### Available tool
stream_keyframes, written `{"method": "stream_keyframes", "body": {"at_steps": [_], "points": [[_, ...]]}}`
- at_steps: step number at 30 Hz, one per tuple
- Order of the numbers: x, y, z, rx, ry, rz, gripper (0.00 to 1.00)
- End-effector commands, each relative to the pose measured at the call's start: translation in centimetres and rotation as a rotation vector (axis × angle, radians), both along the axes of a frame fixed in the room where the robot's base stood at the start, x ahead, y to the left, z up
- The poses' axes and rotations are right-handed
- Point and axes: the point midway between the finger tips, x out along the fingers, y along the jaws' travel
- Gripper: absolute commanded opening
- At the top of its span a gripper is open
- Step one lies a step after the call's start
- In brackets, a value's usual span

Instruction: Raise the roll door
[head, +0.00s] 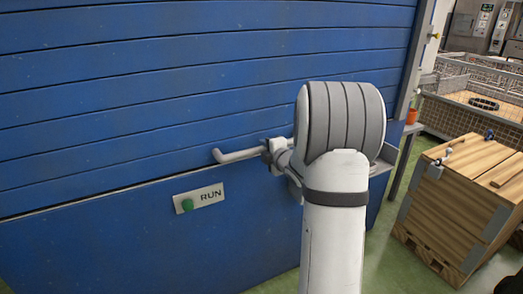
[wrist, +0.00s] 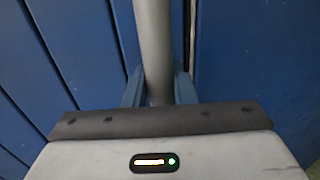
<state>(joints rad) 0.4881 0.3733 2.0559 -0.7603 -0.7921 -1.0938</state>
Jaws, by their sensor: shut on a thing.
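The roll door (head: 130,90) is a wall of blue horizontal slats filling the left and middle of the head view. Its slats reach down to a thin pale line above a plain blue panel (head: 130,245). A grey bar handle (head: 236,156) sits across the lowest slats; it also shows in the wrist view (wrist: 153,40). My gripper (head: 270,152) is at the handle's right part. In the wrist view its two blue fingers (wrist: 158,88) are shut on the bar, one on each side. My arm hides the handle's right end in the head view.
Green floor (head: 383,245) shows between panel and crate.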

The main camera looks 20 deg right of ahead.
Motion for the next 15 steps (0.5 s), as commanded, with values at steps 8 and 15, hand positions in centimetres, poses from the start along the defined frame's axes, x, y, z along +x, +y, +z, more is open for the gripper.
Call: {"method": "stream_keyframes", "body": {"at_steps": [8,15], "points": [[0.0,-0.1,-0.1,0.001,0.001,-0.001,0.00],[-0.1,0.0,1.1,-0.001,-0.001,-0.003,0.00]]}}
